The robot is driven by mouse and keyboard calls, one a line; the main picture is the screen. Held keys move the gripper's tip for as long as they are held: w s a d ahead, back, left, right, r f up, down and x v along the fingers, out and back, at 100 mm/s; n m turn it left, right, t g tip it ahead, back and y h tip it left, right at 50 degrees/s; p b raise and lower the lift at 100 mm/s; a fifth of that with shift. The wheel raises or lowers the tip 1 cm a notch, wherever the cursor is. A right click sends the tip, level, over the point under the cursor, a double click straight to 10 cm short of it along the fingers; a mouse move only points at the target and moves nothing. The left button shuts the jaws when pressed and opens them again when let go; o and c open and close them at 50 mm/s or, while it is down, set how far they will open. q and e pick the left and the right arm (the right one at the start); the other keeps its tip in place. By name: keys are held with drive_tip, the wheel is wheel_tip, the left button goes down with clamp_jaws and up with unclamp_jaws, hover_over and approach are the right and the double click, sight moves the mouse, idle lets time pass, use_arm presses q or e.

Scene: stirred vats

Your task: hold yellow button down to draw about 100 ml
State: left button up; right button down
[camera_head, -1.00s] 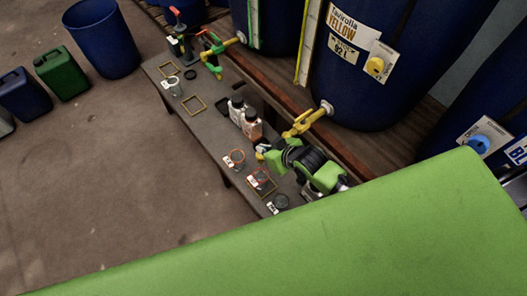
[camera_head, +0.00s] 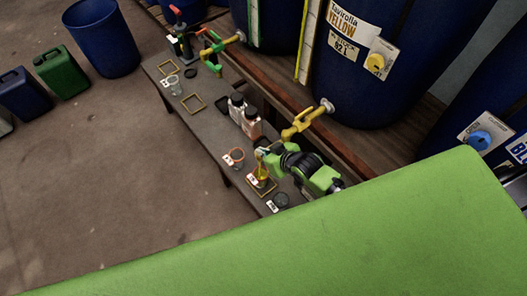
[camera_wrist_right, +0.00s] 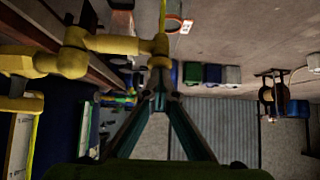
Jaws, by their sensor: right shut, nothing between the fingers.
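A round yellow button (camera_head: 376,62) sits on a white panel on the blue vat labelled YELLOW. A yellow tap (camera_head: 301,121) juts from that vat; it fills the upper left of the right wrist view (camera_wrist_right: 85,42). My right gripper (camera_head: 262,150) is shut and empty beside the tap, apart from the panel button. In the wrist view its tips (camera_wrist_right: 160,92) are close to the tap's end; contact cannot be told. A thin yellow strand (camera_wrist_right: 163,14) runs from that end. A clear vessel with yellow contents (camera_head: 262,171) stands on the bench. My left gripper is out of view.
Blue vats line the right.

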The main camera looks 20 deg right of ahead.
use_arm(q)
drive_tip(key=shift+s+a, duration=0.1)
use_arm(e)
drive_tip(key=shift+s+d+f, duration=0.1)
drive_tip(key=shift+s+f, duration=0.55)
drive_tip(key=shift+f, duration=0.1)
idle(0.9)
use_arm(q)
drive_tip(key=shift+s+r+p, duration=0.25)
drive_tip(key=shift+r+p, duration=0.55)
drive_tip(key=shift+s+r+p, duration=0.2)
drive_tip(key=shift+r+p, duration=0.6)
use_arm(e)
drive_tip(key=s+d+r, duration=0.1)
drive_tip(key=s+r, duration=0.1)
drive_tip(key=r, duration=0.4)
drive_tip(key=s+d+r, duration=0.1)
drive_tip(key=s+r, duration=0.2)
drive_tip(key=r, duration=0.3)
drive_tip(key=shift+s+r, duration=0.3)
